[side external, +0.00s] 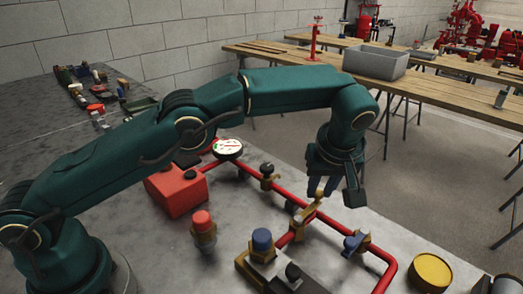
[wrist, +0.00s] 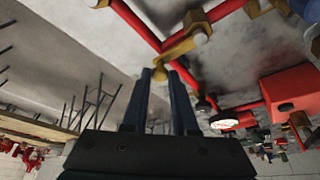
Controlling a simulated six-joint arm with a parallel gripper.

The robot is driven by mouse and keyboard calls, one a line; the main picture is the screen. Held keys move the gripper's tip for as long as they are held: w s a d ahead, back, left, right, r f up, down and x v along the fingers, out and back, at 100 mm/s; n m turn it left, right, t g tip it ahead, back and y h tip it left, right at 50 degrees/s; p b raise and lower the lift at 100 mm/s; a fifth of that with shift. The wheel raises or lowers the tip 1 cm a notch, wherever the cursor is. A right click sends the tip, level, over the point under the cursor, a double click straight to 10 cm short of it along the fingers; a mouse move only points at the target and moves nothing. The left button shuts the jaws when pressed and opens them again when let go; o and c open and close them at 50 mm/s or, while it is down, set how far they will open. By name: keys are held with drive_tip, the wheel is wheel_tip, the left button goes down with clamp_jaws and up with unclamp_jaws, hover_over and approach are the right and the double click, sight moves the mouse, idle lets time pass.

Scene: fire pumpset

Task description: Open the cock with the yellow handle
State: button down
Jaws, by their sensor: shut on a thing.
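The cock with the yellow handle (side external: 303,217) sits on the red pipework in the side view. Its brass-yellow handle slants up to the right towards my fingers. It also shows in the wrist view (wrist: 178,47), just beyond the fingertips. My gripper (side external: 322,188) points down over the handle, its dark blue fingers shut on the handle's end. In the wrist view the two fingertips (wrist: 160,71) stand either side of it, with a narrow gap between them. The exact contact is small and partly hidden.
The red pipe (side external: 287,187) runs across the bench. A blue-handled valve (side external: 355,242) is close on the right; a black-topped valve (side external: 267,175) and gauge (side external: 228,148) lie behind. A red box (side external: 176,192), red-capped fitting (side external: 203,228) and blue-capped fitting (side external: 262,240) stand left and front.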

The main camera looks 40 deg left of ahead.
idle(0.3)
drive_tip(key=c, duration=0.7)
unclamp_jaws()
drive_tip(key=shift+r, duration=0.1)
drive_tip(key=shift+v, duration=1.35)
drive_tip(key=s+d, duration=0.8)
drive_tip(key=shift+s+d, duration=0.25)
drive_tip(key=shift+d, duration=0.1)
